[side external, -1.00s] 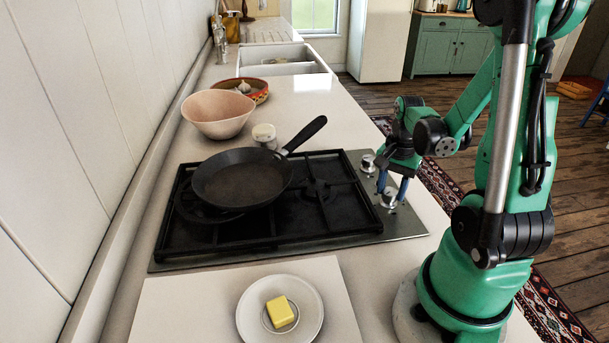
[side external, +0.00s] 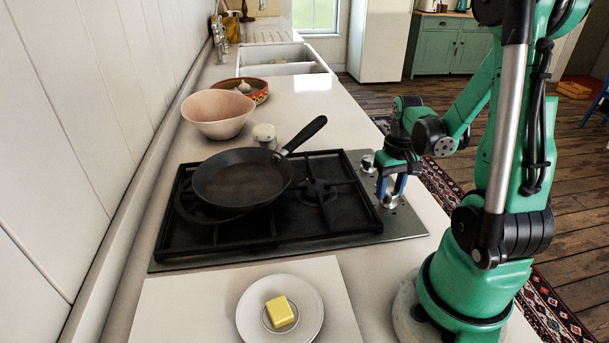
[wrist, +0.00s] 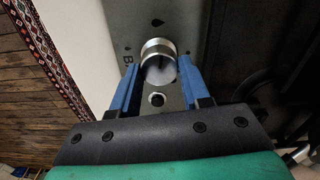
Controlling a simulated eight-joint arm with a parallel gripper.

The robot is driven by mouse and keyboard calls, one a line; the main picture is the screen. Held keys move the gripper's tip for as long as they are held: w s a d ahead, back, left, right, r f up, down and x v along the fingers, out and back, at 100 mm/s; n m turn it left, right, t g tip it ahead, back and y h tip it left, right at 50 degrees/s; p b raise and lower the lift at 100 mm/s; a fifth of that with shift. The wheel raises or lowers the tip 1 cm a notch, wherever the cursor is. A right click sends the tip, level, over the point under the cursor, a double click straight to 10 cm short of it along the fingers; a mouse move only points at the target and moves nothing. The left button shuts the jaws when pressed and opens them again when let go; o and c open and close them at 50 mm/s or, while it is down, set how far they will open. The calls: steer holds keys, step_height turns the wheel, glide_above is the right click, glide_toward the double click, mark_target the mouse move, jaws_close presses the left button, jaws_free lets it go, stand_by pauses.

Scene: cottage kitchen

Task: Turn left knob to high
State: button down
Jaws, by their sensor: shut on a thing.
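The nearer metal knob (side external: 391,202) is on the steel strip along the right side of the hob. My gripper (side external: 391,190) reaches down over it, with its blue fingers shut on its sides. In the wrist view the round silver knob (wrist: 159,50) sits between the two blue fingers of my gripper (wrist: 158,72). The knob's pointer and exact setting cannot be read. The second knob (side external: 368,163) stands on the same strip, farther from the camera and just beyond my gripper.
A black frying pan (side external: 240,180) sits on the hob grate (side external: 330,215), its handle pointing away from the camera toward the right. A plate (side external: 247,318) with butter (side external: 280,312) is in front. A pink bowl (side external: 217,128) and a small jar (side external: 264,132) stand behind the hob.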

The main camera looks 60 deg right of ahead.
mark_target(389, 190)
steer(key=shift+n, duration=0.9)
steer(key=shift+c, duration=2.1)
jaws_free()
steer(key=shift+r, duration=2.8)
steer(key=shift+w, duration=0.1)
